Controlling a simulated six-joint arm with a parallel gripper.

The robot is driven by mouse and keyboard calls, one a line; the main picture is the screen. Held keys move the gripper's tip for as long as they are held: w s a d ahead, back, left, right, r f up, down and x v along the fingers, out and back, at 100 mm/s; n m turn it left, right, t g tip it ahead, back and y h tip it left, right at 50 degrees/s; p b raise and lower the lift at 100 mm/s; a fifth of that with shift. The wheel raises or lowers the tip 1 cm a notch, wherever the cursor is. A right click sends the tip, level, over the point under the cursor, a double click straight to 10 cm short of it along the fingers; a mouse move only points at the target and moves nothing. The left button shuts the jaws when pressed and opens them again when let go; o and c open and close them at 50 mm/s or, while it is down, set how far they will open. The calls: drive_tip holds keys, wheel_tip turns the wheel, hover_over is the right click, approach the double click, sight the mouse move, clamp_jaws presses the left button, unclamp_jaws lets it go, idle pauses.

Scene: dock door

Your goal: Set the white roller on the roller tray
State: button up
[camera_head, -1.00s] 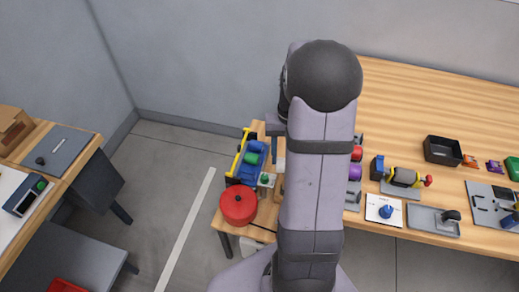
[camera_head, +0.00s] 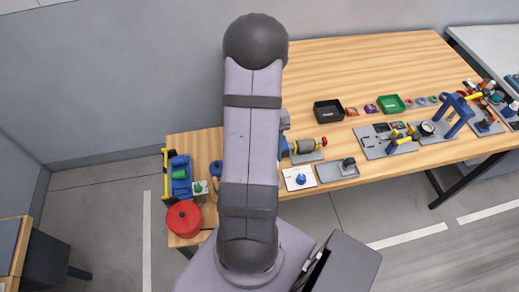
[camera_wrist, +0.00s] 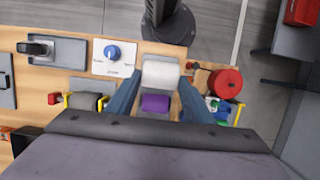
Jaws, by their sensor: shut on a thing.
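My gripper (camera_wrist: 160,77) shows in the wrist view as two blue fingers, shut on the white roller (camera_wrist: 161,72). The white roller lies crosswise between the fingertips. A purple roller (camera_wrist: 155,103) sits behind it, lower in the picture between the fingers. The roller tray cannot be made out clearly beneath the rollers. In the head view my arm hides the gripper, the white roller and the place where the rollers are.
A white card with a blue knob (camera_wrist: 112,52) lies left of the roller in the wrist view; a red pot (camera_wrist: 225,82) stands to the right. In the head view a grey tray with a black handle (camera_head: 338,171) and a black bin (camera_head: 328,112) stand right of my arm.

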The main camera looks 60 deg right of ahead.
drive_tip(key=shift+f, duration=0.15)
wheel_tip(320, 180, down, 5)
drive_tip(key=b, duration=0.4)
drive_tip(key=shift+b, duration=0.4)
drive_tip(key=shift+f+b, duration=0.5)
drive_tip(key=shift+f, duration=0.4)
drive_tip(key=shift+p, duration=0.35)
idle(0.6)
drive_tip(key=shift+f, duration=0.1)
idle(0.8)
drive_tip(key=o, duration=1.5)
